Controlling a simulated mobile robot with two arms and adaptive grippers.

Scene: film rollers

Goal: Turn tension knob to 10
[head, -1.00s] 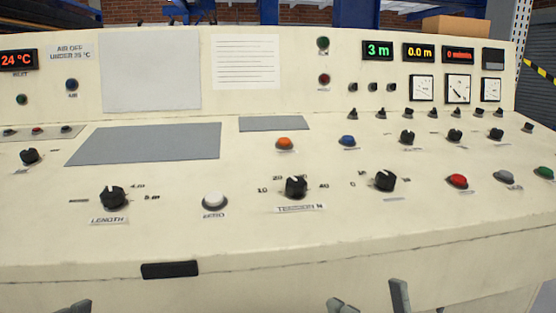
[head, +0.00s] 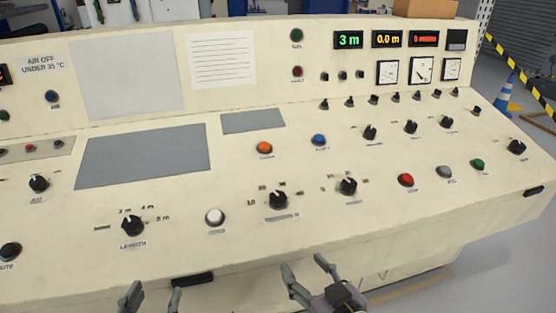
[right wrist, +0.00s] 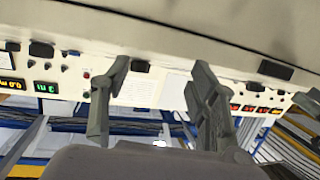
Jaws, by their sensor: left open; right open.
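The tension knob (head: 279,200) is a black rotary knob with a white mark, in the middle of the cream console's sloping top. A 10 is printed at its left and more numbers stand around it. Its white mark points roughly up and to the left; I cannot tell the exact number. My right gripper (head: 305,266) is open and empty, in front of the console's front edge and below the knob in the picture. Its two fingers also show apart in the right wrist view (right wrist: 160,70). My left gripper (head: 152,297) is open and empty at the bottom edge, left of the right one.
The length knob (head: 132,226) and a white button (head: 215,217) lie left of the tension knob. Another black knob (head: 348,187) and a red button (head: 406,180) lie right. A black recessed handle (head: 192,279) sits on the console's front edge.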

